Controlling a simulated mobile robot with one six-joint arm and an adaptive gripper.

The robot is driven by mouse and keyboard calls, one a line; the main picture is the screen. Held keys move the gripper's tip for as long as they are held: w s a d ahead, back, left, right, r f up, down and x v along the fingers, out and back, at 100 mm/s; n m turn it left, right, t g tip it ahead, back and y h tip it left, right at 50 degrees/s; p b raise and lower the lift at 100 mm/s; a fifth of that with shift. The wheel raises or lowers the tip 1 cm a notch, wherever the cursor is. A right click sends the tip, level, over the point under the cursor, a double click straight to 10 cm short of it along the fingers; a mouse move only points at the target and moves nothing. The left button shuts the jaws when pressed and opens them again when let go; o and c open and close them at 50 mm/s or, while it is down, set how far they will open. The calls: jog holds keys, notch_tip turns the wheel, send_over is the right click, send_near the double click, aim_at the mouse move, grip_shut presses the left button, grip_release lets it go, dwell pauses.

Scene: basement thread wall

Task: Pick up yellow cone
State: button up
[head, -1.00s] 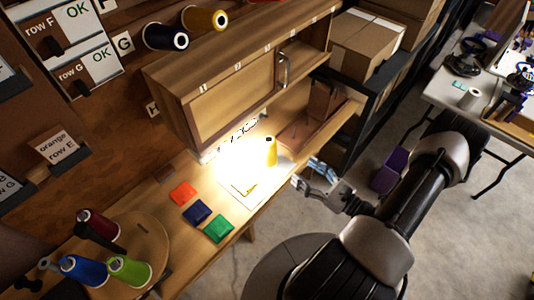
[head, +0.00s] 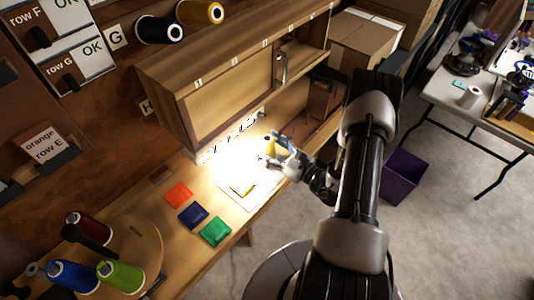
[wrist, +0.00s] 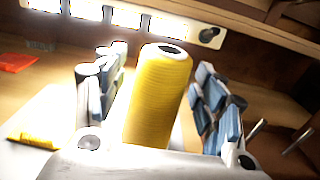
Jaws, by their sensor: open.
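The yellow cone (wrist: 158,95) is a spool of yellow thread with a dark hole in its top. It stands upright between the two open fingers of my gripper (wrist: 160,98) in the wrist view, with a gap visible on its right side. In the head view the yellow cone (head: 269,144) stands on the brightly lit bench, partly hidden by my gripper (head: 275,150). The cone's base is hidden behind the gripper body in the wrist view.
A wooden cabinet (head: 230,80) overhangs the bench behind the cone. Orange (head: 178,195), blue (head: 193,215) and green (head: 215,232) squares lie on the bench to the left. Red, blue and green (head: 122,275) spools stand on a round board. A purple bin (head: 404,176) is on the floor.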

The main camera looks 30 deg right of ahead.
jog(key=shift+w+a, duration=0.1)
jog(key=shift+w, duration=0.25)
jog(key=c, duration=1.3)
jog(key=shift+c, duration=0.2)
notch_tip(320, 180, up, 20)
jog(key=p, duration=0.6)
jog(key=shift+p, duration=0.3)
